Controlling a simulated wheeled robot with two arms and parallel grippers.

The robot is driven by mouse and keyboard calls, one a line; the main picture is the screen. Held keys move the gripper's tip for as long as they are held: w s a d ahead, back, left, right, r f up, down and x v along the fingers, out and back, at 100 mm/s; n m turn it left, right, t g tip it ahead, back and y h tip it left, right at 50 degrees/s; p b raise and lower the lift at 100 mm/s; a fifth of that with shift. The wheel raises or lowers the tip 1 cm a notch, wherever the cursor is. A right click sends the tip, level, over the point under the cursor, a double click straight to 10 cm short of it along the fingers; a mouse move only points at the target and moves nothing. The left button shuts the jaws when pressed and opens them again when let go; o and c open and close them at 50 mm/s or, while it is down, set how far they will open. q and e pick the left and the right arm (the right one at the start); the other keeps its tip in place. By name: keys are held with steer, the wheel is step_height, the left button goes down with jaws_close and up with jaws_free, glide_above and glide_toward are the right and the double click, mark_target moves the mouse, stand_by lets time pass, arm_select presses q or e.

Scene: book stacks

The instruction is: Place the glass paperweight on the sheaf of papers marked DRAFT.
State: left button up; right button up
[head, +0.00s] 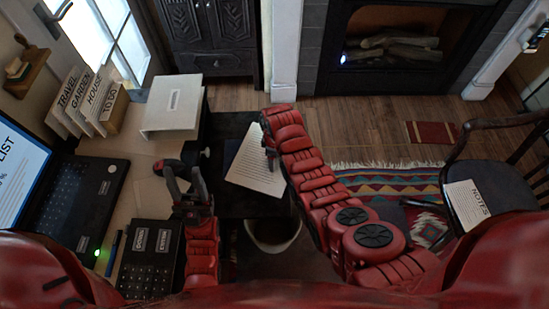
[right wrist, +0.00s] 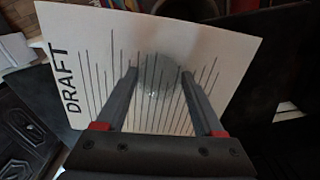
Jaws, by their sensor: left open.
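The sheaf of papers marked DRAFT (right wrist: 72,75) fills much of the right wrist view, with its lines running away from me. It also shows in the head view (head: 252,172), lying at a slant on a dark surface. The glass paperweight (right wrist: 158,76) is a clear round ball between the fingertips of my right gripper (right wrist: 159,78), which look closed against its sides, in front of the sheet. I cannot tell whether it touches the paper. In the head view my right arm hides the paperweight. My left gripper (head: 182,182) is open and empty over the desk.
A bin (head: 273,235) stands below the papers. A chair with a NOTES sheet (head: 468,205) is at right.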

steer(key=o, duration=0.4)
